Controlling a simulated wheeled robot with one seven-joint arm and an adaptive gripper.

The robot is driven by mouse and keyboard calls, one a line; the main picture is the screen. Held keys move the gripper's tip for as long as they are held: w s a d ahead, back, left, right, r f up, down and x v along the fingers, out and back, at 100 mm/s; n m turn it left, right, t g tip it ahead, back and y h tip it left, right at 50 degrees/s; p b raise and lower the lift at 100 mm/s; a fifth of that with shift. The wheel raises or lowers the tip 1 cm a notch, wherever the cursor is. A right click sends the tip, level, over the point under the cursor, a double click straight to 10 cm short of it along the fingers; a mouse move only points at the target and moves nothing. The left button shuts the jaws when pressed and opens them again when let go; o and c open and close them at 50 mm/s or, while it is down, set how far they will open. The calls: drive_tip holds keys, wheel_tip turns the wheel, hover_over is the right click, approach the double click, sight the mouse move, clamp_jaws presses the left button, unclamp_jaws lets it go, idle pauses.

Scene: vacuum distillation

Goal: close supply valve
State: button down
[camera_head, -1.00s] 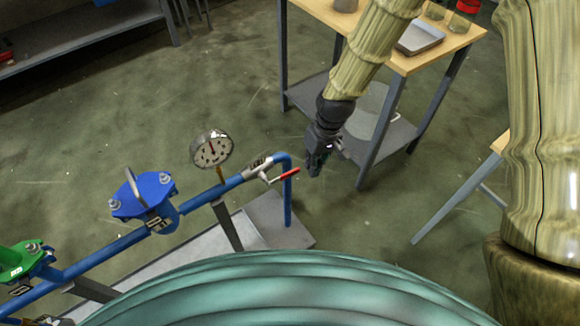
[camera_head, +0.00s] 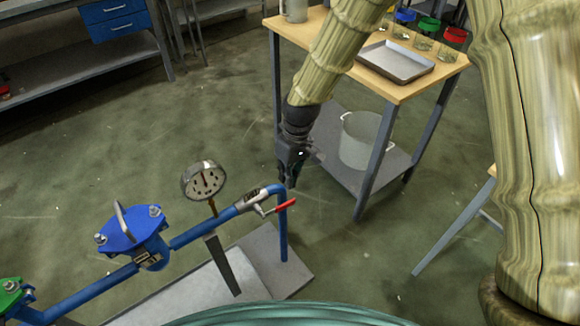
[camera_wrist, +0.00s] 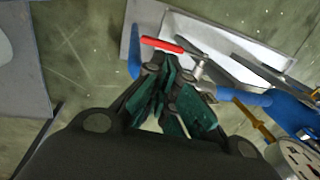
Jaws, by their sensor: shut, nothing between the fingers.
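The supply valve is a small metal valve with a red-tipped lever handle (camera_head: 281,207) near the right end of a blue pipe (camera_head: 228,217). The lever sticks out to the right, close to the pipe's downward bend. My gripper (camera_head: 289,182) hangs just above the bend, pointing down, a little above the handle in the picture. In the wrist view the red handle (camera_wrist: 162,45) lies just beyond the fingertips of my gripper (camera_wrist: 157,75). The fingers are shut and empty. I cannot tell whether they touch the handle.
A round gauge (camera_head: 204,181) stands on the pipe left of the valve. A blue flanged fitting (camera_head: 131,232) is farther left. Behind my gripper is a wooden-topped table (camera_head: 318,30) with a metal tray (camera_head: 395,62) and a pot (camera_head: 367,140) on its lower shelf. Floor between is clear.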

sight(279, 209)
drive_tip(key=shift+s+a+f, duration=0.1)
drive_tip(key=shift+a+f, duration=0.05)
drive_tip(key=shift+f, duration=0.95)
drive_tip(key=shift+s+a+f, duration=0.15)
drive_tip(key=shift+a+f, duration=0.05)
drive_tip(key=shift+f, duration=0.95)
drive_tip(key=shift+s+a+f, duration=0.1)
drive_tip(key=shift+a+f, duration=0.05)
drive_tip(key=shift+f, duration=0.95)
